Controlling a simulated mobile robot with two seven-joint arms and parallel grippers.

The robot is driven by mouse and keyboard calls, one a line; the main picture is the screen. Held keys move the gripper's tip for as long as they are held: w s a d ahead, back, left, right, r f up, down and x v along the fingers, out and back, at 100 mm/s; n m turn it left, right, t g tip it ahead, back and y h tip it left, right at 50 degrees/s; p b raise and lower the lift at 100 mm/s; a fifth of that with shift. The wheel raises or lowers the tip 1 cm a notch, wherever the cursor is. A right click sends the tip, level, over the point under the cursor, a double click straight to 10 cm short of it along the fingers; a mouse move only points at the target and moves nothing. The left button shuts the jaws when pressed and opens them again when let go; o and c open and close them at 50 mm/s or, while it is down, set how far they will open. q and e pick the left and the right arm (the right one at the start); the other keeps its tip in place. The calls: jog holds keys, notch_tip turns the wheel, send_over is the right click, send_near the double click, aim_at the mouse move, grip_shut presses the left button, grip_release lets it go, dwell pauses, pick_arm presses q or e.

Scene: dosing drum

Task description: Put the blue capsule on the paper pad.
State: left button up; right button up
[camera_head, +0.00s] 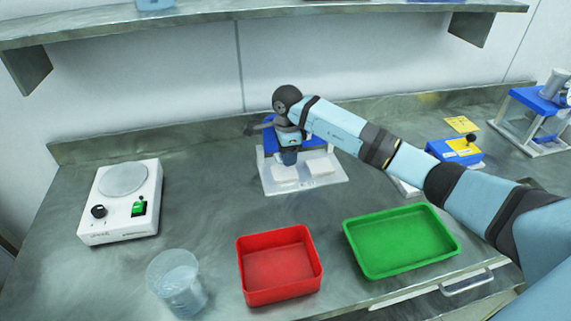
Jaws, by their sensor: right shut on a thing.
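My right gripper (287,145) is over a blue stand (268,142) with a pale base plate (330,186) at the middle back of the bench. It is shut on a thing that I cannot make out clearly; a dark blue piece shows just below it. Two white flat pads (320,167) lie on the base plate, close below the gripper. A yellow paper sheet (461,124) lies at the back right. I cannot tell which of these is the paper pad, and I cannot pick out the blue capsule for sure. My left gripper is not in view.
A red tray (279,292) and a green tray (400,266) stand in front. A clear beaker (177,283) and a white hotplate device (123,211) are at left. A blue box (442,151) and another stand (540,120) are at right. A shelf (200,22) hangs above.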

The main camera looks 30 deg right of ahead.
aim_at(287, 171)
jog(key=shift+f, duration=2.05)
jog(key=shift+f, duration=0.1)
jog(key=o, duration=0.9)
notch_tip(287, 171, up, 12)
jog(key=shift+r, duration=0.15)
jog(key=shift+s, duration=0.1)
